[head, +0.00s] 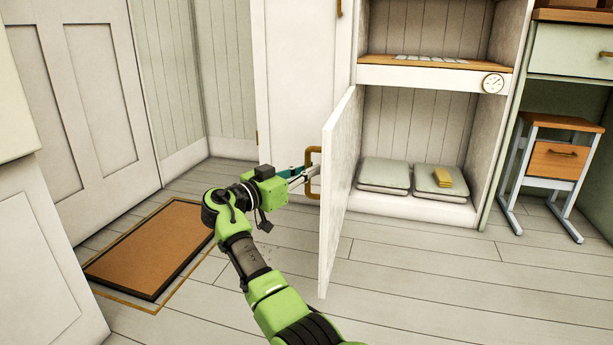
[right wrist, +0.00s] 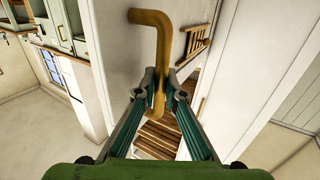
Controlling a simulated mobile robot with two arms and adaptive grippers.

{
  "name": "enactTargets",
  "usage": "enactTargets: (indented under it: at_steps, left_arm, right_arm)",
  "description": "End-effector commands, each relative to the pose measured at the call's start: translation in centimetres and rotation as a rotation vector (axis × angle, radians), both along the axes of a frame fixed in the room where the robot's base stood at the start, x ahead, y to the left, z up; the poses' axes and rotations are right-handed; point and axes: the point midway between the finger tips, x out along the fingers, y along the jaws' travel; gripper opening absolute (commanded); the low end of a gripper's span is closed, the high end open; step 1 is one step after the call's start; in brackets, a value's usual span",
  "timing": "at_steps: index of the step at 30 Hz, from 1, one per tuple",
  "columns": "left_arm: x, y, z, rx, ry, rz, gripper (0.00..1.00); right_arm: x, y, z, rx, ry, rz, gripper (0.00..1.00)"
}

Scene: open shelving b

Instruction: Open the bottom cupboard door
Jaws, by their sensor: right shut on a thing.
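The bottom cupboard door (head: 343,185) is a white panel. It stands swung open at the left side of the cupboard opening, its free edge toward me. Its brass handle (head: 313,158) sits on the outer face, to the left; it also shows in the right wrist view (right wrist: 162,35). My right gripper (head: 305,175) is shut on the handle, its fingertips (right wrist: 160,90) around the lower part of the bar. My left gripper is not in view.
Inside the cupboard (head: 413,213) lie two grey flat cushion-like things, the right one (head: 428,183) with a yellow block (head: 443,176) on it. A small drawer stand (head: 556,160) stands at right. A brown mat (head: 150,250) lies at left. The floor before the opening is clear.

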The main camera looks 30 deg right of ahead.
Motion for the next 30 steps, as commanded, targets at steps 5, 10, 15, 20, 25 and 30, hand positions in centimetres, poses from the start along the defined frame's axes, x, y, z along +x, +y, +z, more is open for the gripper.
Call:
enactTargets:
  at_steps: [5,10,15,20,25,30]
  left_arm:
    - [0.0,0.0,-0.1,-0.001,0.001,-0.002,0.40]
    - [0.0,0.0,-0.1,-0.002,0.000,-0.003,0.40]
    - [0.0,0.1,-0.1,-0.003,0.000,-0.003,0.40]
    - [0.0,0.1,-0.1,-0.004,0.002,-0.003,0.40]
    - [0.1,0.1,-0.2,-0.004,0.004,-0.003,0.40]
    - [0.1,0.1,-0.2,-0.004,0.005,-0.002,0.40]
  right_arm:
    - [0.1,-0.3,0.1,-0.003,0.000,-0.009,0.00]
    - [0.1,-0.4,0.2,-0.003,0.000,-0.010,0.00]
    - [0.1,-0.5,0.2,-0.003,-0.001,-0.010,0.15]
    - [0.1,-0.4,0.2,-0.002,0.000,-0.010,0.27]
    - [0.1,-0.2,0.1,-0.002,0.000,-0.009,0.27]
    - [-0.1,0.9,0.0,0.000,0.000,-0.008,0.27]
